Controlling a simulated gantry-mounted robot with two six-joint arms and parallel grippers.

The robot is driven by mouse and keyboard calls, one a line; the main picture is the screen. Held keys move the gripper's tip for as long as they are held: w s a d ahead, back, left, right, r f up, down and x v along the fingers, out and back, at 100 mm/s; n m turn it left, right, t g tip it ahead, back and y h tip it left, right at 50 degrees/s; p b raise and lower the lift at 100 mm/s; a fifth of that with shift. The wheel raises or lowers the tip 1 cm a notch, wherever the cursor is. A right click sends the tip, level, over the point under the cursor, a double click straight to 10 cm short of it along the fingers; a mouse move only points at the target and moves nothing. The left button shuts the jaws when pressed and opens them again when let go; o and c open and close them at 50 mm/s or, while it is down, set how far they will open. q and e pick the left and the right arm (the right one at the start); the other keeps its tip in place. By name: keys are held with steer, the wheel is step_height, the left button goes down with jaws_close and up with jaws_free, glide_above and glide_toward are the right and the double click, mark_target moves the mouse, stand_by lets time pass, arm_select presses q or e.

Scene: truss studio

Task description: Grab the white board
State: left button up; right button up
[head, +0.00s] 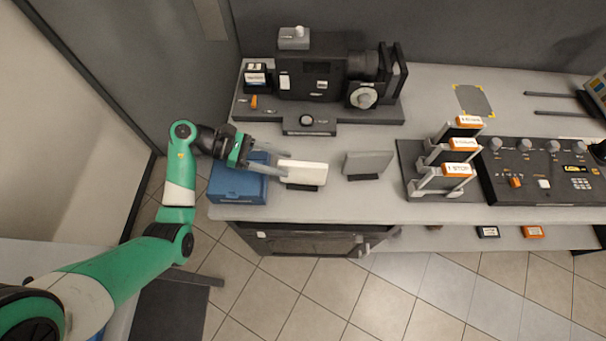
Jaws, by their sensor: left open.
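The white board (304,171) stands in a small dark holder near the front left of the grey table, just right of a blue box. A grey board (370,163) stands in a similar holder to its right. My left gripper (287,165) reaches in from the left, above the blue box. Its open fingers point right, with their tips at the left edge of the white board. I cannot tell whether the fingers touch it. My right gripper is not in view.
The blue box (236,187) lies under my left gripper. A black camera (318,72) stands behind on a dark base. To the right are a rack with orange-labelled pieces (457,170) and a control panel (545,173). The table between the grey board and rack is clear.

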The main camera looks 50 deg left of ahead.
mark_target(303, 169)
arm_select(q)
steer(key=x, duration=0.6)
steer(key=shift+w+d+b, duration=0.1)
steer(key=shift+d+b, duration=0.2)
steer(key=shift+b, duration=0.05)
jaws_close()
